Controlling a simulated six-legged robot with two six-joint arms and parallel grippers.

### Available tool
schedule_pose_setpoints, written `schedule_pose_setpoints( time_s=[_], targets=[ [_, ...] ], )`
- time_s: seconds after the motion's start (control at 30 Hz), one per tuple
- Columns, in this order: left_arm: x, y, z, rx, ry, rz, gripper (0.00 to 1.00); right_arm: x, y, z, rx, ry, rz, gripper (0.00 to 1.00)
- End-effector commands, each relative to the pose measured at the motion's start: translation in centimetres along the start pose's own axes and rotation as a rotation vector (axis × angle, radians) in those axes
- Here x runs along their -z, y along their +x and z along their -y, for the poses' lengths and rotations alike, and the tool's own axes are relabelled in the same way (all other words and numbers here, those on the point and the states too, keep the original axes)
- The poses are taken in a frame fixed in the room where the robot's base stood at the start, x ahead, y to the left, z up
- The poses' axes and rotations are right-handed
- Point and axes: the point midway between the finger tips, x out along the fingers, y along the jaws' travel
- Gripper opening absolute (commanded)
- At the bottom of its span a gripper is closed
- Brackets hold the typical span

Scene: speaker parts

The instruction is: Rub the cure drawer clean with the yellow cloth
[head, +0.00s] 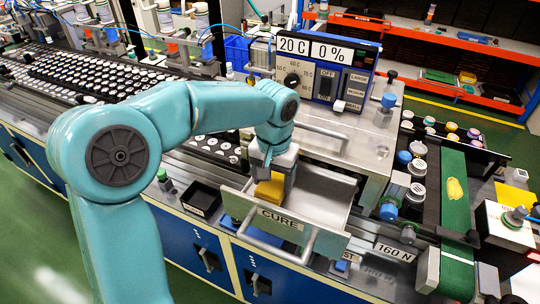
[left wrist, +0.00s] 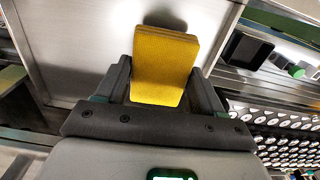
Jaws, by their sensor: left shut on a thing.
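The cure drawer (head: 318,200) is pulled open below the oven; its front bears a "CURE" label and a bar handle. The yellow cloth (head: 270,190) is a folded pad held in my left gripper (head: 272,178), over the left part of the drawer. In the left wrist view the cloth (left wrist: 165,60) sits between the two fingers of my left gripper (left wrist: 165,85), with the drawer's bare metal floor (left wrist: 85,60) beside it. I cannot tell whether the cloth touches the floor. My right gripper is not in view.
The oven (head: 325,85) with a "20 C" and "0 %" display stands behind the drawer. A black tray (head: 201,200) lies to the left. Bottles (head: 417,168) and a green belt (head: 455,190) are to the right. Racks of small round parts (head: 95,75) fill the left bench.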

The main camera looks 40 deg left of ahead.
Motion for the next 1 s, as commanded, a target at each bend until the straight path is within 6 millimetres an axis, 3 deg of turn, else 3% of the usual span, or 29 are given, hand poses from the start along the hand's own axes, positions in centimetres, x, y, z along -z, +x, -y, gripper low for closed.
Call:
schedule_pose_setpoints(
  time_s=[0.47,0.73,1.0],
  targets=[
    [0.0,-4.0,0.2,0.000,0.003,0.004,0.29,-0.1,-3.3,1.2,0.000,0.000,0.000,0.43],
    [-0.6,-5.7,0.6,0.000,0.004,0.002,0.29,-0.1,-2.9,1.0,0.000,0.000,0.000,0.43],
    [-0.8,-6.0,0.7,0.000,0.003,0.004,0.29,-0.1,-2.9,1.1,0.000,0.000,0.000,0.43]
  ],
)
